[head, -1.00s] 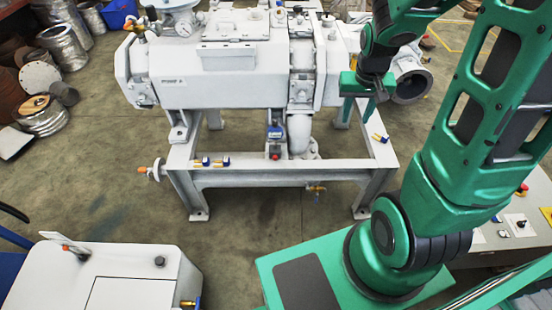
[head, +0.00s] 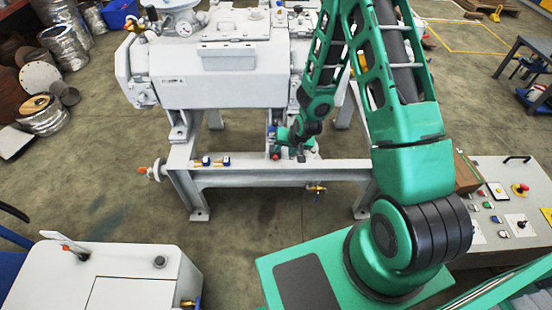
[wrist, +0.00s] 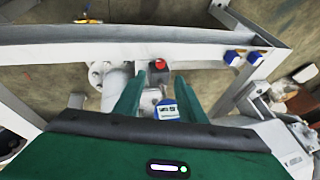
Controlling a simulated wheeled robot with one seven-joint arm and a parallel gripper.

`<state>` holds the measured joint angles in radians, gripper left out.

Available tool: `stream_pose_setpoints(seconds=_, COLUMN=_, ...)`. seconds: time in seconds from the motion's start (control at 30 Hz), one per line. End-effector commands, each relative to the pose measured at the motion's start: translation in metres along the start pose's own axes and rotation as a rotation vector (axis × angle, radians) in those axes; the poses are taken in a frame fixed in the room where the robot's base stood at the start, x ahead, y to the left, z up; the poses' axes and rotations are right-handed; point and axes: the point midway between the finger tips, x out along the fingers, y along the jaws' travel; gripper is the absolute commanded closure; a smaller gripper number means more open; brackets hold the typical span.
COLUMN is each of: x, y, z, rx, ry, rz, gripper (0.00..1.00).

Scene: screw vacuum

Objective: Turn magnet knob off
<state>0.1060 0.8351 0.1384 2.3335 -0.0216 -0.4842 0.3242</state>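A red knob (wrist: 160,64) on a small grey block shows in the wrist view, just beyond my fingertips. A block with a blue-and-white label (wrist: 167,110) lies nearer the camera, between the fingers. The red knob also shows in the head view (head: 275,156), at the left of my gripper. I cannot tell for certain that it is the magnet knob. My gripper (wrist: 160,80) is open, its two green fingers apart on either side of the line to the knob. No contact is visible. In the head view my gripper (head: 290,143) is low beside the vacuum machine, partly hiding the labelled block.
The white vacuum machine (head: 225,92) stands on a grey steel frame (head: 260,177), whose front beam runs close to my gripper. Two small blue-and-yellow pieces (head: 215,161) sit on that beam. A white pipe (wrist: 114,85) stands left of the fingers in the wrist view.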

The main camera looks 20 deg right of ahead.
Motion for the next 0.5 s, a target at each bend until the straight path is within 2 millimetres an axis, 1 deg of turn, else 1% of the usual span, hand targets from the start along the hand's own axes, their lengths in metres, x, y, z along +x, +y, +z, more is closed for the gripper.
stream_pose_setpoints(seconds=0.17, x=0.013, y=-0.002, z=0.002, rx=0.003, ry=0.001, rz=-0.006, gripper=0.63)
stream_pose_setpoints(seconds=0.27, x=0.025, y=-0.002, z=0.002, rx=0.003, ry=0.001, rz=-0.005, gripper=0.63)
stream_pose_setpoints(seconds=0.5, x=0.063, y=-0.001, z=0.003, rx=0.003, ry=-0.001, rz=-0.004, gripper=0.63)
